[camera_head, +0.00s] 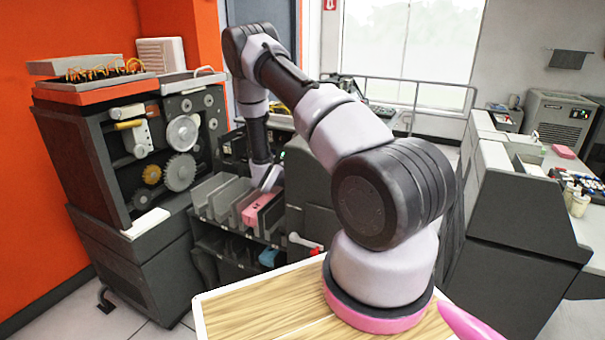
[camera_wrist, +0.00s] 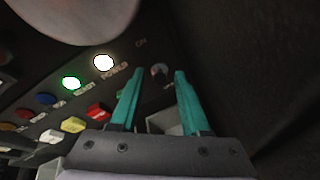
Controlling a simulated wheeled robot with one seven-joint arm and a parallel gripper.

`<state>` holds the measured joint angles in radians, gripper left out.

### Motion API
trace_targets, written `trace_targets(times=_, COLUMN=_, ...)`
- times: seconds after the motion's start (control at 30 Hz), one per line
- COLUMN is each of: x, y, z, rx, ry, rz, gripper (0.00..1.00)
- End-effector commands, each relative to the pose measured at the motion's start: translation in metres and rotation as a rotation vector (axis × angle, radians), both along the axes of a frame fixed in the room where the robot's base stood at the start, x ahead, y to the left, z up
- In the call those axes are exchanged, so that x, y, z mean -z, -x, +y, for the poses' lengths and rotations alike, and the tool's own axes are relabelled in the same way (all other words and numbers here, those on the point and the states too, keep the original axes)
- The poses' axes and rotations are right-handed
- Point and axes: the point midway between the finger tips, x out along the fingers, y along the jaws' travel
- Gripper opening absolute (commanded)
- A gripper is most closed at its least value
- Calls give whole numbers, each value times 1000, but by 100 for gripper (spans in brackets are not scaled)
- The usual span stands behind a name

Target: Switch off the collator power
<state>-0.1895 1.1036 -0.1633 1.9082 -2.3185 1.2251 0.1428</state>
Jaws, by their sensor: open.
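In the wrist view, the dark control panel (camera_wrist: 60,55) carries a small round metallic switch (camera_wrist: 159,72), with an "ON" marking above it to the left. My gripper (camera_wrist: 160,76) has two teal fingers, spread apart. In the picture, the switch lies between their tips; I cannot tell whether they touch it. A white lit lamp (camera_wrist: 104,63) marked "POWER" and a green lit lamp (camera_wrist: 71,83) glow to the left. In the head view, my arm reaches down to the dark collator (camera_head: 302,180) with card pockets; the fingers and the switch are not clear there.
In the wrist view, red (camera_wrist: 98,113), yellow and blue buttons sit close left of the fingers. A dark surface fills the right side. In the head view, a pink card stack (camera_head: 258,209) lies in a pocket, and a machine with gears (camera_head: 180,170) stands left.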

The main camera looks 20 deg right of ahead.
Motion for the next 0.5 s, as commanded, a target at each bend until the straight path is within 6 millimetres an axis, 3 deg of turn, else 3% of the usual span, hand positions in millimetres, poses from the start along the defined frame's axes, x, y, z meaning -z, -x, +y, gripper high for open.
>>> trace_targets(times=0.3, x=1, y=-2, z=-3, rx=0, ry=0, rz=0, gripper=46)
trace_targets(times=0.33, x=1, y=-2, z=-3, rx=0, ry=0, rz=0, gripper=43)
trace_targets(times=0.43, x=1, y=-2, z=-3, rx=0, ry=0, rz=0, gripper=4)
trace_targets(times=0.5, x=1, y=-2, z=-3, rx=0, ry=0, rz=0, gripper=0)
